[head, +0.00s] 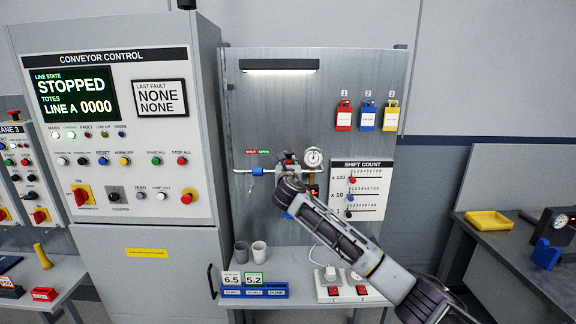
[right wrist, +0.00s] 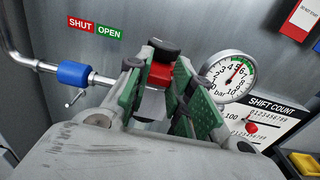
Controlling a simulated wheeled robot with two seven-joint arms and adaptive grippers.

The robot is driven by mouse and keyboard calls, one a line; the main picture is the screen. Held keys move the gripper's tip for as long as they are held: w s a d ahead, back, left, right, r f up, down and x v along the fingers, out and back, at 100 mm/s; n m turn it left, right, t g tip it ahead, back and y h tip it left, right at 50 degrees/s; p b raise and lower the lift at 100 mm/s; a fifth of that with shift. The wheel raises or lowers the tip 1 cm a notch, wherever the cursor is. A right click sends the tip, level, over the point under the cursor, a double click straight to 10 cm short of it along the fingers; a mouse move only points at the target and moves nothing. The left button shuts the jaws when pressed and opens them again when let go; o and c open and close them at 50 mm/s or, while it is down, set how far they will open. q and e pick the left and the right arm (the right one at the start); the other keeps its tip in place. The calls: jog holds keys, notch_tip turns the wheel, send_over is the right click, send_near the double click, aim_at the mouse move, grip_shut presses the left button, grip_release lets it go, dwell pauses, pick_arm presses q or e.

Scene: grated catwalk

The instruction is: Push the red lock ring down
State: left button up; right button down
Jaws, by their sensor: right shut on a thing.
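The red lock ring (right wrist: 159,74) sits below a black knob (right wrist: 165,44) on the pipe fitting, in the middle of the right wrist view. My right gripper (right wrist: 163,84) has its green-padded fingers on both sides of the ring and is shut on it. In the head view my right gripper (head: 288,172) covers most of the fitting, so the ring is hard to make out there. The fitting's lower part is hidden. My left gripper is not in view.
A pressure gauge (right wrist: 229,77) stands close to the right of the fingers. A blue valve part (right wrist: 74,75) with a small lever is on the pipe at left. Below, the bench holds two cups (head: 259,250), a blue block holder (head: 254,292) and a white socket box (head: 345,290).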

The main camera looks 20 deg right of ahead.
jog(key=shift+f+p, duration=0.45)
jog(key=shift+f, duration=0.55)
jog(key=c, duration=1.2)
grip_release()
jog(key=shift+c, duration=0.2)
jog(key=shift+s, duration=0.1)
jog(key=v, duration=1.2)
